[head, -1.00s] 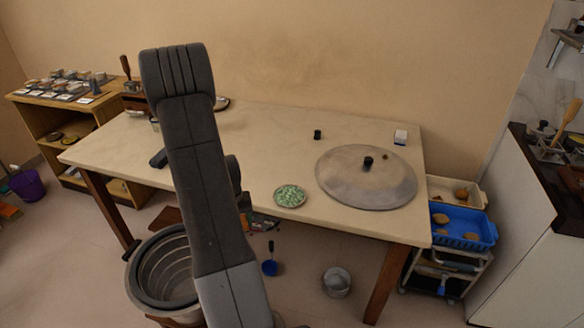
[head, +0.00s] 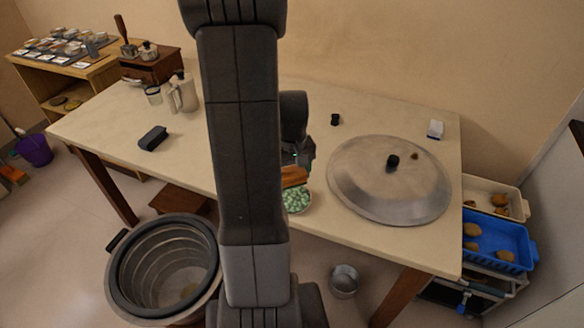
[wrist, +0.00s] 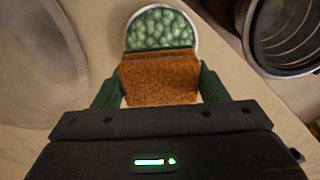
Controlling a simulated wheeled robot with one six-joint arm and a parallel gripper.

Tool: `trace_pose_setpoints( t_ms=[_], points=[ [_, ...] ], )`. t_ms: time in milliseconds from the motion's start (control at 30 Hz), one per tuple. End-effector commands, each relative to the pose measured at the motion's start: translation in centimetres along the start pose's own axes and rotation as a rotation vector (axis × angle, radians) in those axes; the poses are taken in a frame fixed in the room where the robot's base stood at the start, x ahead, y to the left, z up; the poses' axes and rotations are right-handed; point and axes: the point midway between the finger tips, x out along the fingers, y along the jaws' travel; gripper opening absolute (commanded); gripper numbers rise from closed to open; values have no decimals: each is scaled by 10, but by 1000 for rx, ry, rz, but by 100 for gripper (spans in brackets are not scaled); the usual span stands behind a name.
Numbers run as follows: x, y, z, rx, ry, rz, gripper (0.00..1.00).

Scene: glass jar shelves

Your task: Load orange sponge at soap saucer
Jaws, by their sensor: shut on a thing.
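The orange sponge (head: 294,177) is a brown-orange block held in my gripper (wrist: 160,88). In the wrist view the sponge (wrist: 160,80) sits between the two green fingers, which are shut on its sides. The round dish with a green pebbled pattern (head: 297,201), which looks like the soap saucer, lies near the table's front edge. In the wrist view the saucer (wrist: 160,29) is just beyond the sponge, its near rim hidden by it. I cannot tell the height of the sponge over the saucer. My arm hides part of the table.
A large metal lid (head: 385,185) with a black knob lies right of the saucer on the table (head: 215,170). A dark block (head: 153,138), a kettle (head: 183,92) and a small white block (head: 435,130) are also there.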

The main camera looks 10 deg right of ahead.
Motion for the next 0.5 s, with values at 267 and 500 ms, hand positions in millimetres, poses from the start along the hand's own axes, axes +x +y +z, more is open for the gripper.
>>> trace_pose_setpoints(
  t_ms=[267, 500],
  points=[
    [26, 0, 0, 1, -2, -1, 48],
    [51, 0, -1, 1, -1, 0, 48]
  ],
)
